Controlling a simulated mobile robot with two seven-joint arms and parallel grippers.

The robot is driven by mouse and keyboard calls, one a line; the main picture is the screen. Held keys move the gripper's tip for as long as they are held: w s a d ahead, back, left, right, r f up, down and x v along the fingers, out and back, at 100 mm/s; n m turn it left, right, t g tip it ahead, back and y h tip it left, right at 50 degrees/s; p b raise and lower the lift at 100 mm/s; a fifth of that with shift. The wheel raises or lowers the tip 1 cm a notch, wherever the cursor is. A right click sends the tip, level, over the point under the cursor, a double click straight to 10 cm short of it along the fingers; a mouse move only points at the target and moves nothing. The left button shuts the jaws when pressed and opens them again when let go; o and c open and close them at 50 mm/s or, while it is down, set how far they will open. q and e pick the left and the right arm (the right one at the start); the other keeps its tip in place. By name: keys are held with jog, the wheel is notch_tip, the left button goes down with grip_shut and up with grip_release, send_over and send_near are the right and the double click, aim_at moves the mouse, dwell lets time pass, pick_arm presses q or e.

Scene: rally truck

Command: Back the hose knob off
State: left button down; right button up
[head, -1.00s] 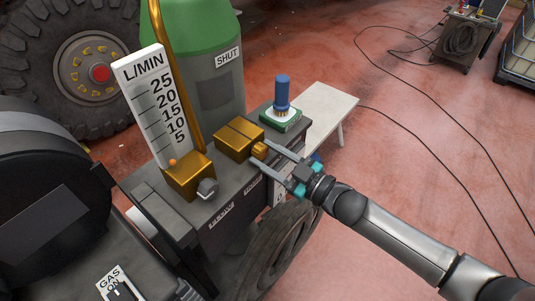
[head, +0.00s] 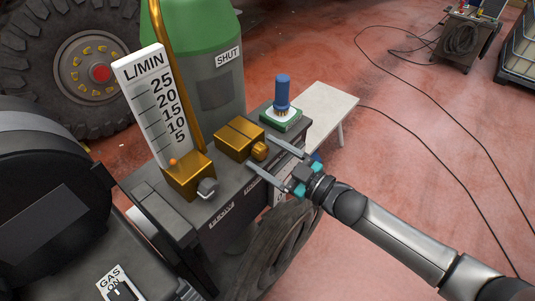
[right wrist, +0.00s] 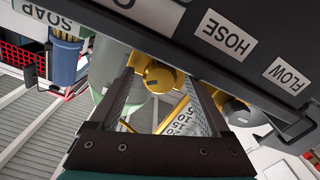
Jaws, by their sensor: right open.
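The hose knob (head: 260,151) is a small gold knob on the front of a gold block (head: 236,139) on top of the dark cart. It also shows in the right wrist view (right wrist: 160,77), near a HOSE label (right wrist: 229,35). My right gripper (head: 258,152) is open, with one finger on each side of the knob. In the right wrist view a gap shows between the knob and the fingers; depth is hard to judge. My left gripper is not in view.
A flow gauge (head: 154,97) on a gold base with a grey knob (head: 207,187) stands to the left. A blue-handled brush (head: 282,92) stands on a green base behind the hose block. A green-topped cylinder (head: 203,75) is at the back.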

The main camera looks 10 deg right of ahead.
jog(key=shift+s+d, duration=0.1)
pick_arm(q)
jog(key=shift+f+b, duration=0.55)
jog(key=shift+b, duration=0.05)
pick_arm(e)
jog(key=v, duration=1.5)
